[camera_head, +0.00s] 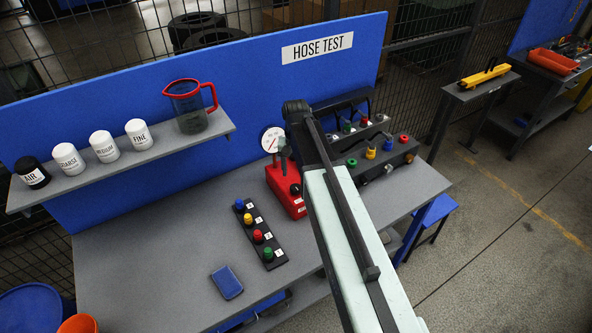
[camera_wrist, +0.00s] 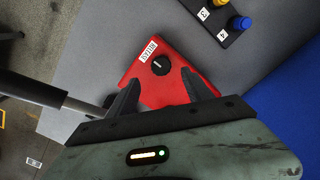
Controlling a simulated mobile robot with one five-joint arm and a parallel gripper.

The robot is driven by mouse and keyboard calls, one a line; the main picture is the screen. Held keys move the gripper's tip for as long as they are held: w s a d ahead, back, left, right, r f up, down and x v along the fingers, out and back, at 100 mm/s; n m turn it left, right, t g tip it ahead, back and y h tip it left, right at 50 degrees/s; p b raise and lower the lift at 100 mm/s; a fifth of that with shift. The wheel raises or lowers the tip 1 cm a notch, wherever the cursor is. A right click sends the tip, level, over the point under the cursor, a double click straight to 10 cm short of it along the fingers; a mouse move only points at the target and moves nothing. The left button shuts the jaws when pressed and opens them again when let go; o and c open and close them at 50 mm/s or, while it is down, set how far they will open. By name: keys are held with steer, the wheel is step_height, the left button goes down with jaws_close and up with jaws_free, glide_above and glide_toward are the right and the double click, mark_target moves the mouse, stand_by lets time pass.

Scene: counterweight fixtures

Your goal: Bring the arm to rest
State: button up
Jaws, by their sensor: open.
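My gripper (camera_wrist: 162,78) shows in the wrist view with its two dark fingers spread apart and nothing between them. Beyond the fingers is the top of the red box (camera_wrist: 158,91), with a black knob and a white label. In the head view my pale green arm (camera_head: 345,240) reaches up from the bottom right over the workbench (camera_head: 180,262). Its dark far end is beside the red box (camera_head: 286,190) and the round gauge (camera_head: 271,139). The gripper's fingers cannot be made out in the head view. I cannot tell how far they are from the box.
A black strip (camera_head: 262,236) with coloured knobs and a blue pad (camera_head: 227,283) lie on the bench. A grey shelf (camera_head: 190,143) holds labelled jars and a red-rimmed jug (camera_head: 190,107). A dark rack (camera_head: 372,155) with coloured fittings stands right of my arm. The bench's left part is clear.

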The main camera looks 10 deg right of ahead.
steer(key=shift+f, duration=0.1)
steer(key=shift+f+b, duration=0.25)
steer(key=shift+b, duration=0.05)
steer(key=f+b, duration=0.1)
steer(key=s+f+b, duration=0.1)
steer(key=f+b, duration=0.2)
steer(key=shift+s+a+f+b, duration=0.1)
steer(key=shift+s+f+b, duration=0.25)
steer(key=shift+s, duration=0.05)
steer(key=s+f+b, duration=0.2)
steer(key=s+f, duration=0.1)
steer(key=shift+b, duration=0.4)
steer(key=s+f+n+b, duration=0.2)
steer(key=s+n, duration=0.2)
steer(key=s, duration=0.5)
steer(key=shift+a, duration=0.15)
